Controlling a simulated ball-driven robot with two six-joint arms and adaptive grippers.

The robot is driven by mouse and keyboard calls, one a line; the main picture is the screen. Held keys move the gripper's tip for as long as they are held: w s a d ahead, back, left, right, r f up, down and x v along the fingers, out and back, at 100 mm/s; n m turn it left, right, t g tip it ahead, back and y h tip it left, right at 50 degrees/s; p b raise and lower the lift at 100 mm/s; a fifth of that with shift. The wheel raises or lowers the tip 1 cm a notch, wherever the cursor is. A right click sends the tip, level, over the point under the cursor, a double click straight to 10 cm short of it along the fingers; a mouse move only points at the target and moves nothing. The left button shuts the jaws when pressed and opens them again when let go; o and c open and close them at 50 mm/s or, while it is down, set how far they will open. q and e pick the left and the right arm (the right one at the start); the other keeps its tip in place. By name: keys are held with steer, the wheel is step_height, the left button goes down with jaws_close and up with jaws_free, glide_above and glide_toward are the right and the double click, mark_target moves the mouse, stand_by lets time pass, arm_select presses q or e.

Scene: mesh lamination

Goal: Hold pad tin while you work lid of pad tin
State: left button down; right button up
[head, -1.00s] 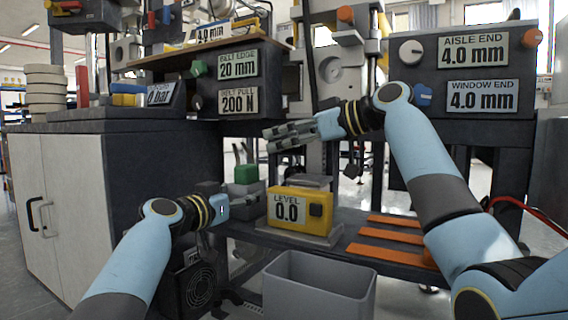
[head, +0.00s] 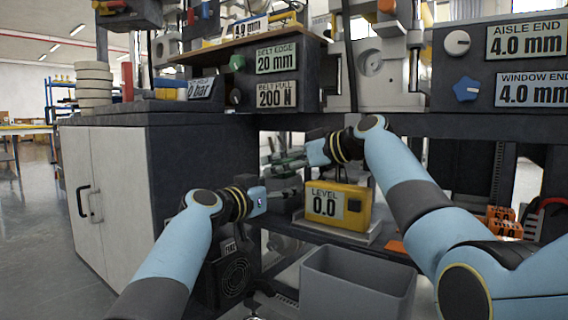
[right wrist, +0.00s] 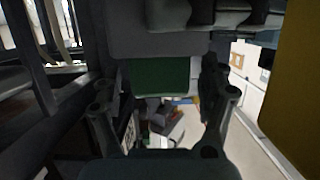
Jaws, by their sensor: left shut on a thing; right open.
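The pad tin is mostly hidden between my two hands in the head view, left of the yellow level gauge (head: 338,204). Only a little green shows there. In the right wrist view a green block (right wrist: 160,77), which I take to be part of the tin or its lid, sits ahead between the open fingers. My left gripper (head: 284,193) is shut on the tin; the contact is hard to make out. My right gripper (head: 288,162) is open just above the left one, pointing left. I cannot tell whether its fingers touch the lid.
The yellow gauge reads 0.0 and stands on a grey plate close to the right hand. An empty grey bin (head: 357,285) is in front. A dark cabinet with white doors (head: 108,185) stands at left. Machine panels and a beam are above. Orange parts (head: 500,220) lie at right.

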steer(key=c, duration=1.5)
steer(key=shift+r, duration=0.2)
steer(key=shift+r, duration=3.65)
arm_select(q)
steer(key=shift+c, duration=1.9)
jaws_free()
steer(key=shift+a, duration=0.1)
